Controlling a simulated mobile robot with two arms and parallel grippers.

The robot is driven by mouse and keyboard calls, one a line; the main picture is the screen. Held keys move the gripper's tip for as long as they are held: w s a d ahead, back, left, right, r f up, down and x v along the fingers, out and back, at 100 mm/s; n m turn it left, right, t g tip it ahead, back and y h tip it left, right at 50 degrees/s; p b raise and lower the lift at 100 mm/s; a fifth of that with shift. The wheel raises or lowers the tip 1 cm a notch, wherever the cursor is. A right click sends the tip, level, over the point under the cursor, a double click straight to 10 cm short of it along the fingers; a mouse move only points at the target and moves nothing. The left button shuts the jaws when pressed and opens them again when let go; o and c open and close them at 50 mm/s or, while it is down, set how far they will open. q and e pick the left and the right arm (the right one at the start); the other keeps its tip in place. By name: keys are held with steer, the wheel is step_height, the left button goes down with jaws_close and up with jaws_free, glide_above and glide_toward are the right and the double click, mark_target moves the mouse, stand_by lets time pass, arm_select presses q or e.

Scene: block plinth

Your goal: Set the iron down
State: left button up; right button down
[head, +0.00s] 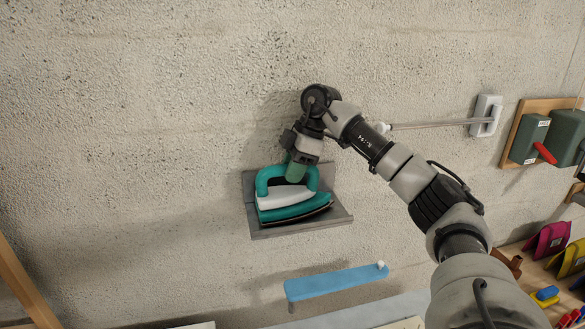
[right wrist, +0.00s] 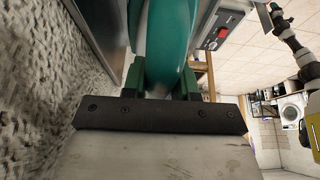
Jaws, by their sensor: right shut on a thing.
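The iron (head: 290,198) has a teal handle, a white middle and a teal lower body. It is at the grey wall shelf (head: 300,231) in the head view, just over or on its ledge; I cannot tell whether its base touches. My right gripper (head: 297,172) comes from above and is shut on the iron's handle. In the right wrist view the teal handle (right wrist: 168,45) runs between the green fingers of the right gripper (right wrist: 160,85). The iron's underside is hidden.
A blue wall shelf (head: 335,282) sits below the grey one. A rod with a white wall mount (head: 487,115) is to the right, behind my arm. Farther right are a wooden board (head: 512,131) with green boxes and several coloured bins (head: 548,240). Bare wall lies left.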

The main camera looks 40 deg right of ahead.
steer(key=shift+f, duration=0.2)
steer(key=c, duration=0.9)
jaws_free()
steer(key=shift+s+a, duration=0.1)
steer(key=shift+o, duration=0.2)
steer(key=v, duration=1.1)
steer(key=shift+d+r, duration=0.3)
steer(key=shift+r, duration=0.15)
steer(key=shift+s, duration=0.1)
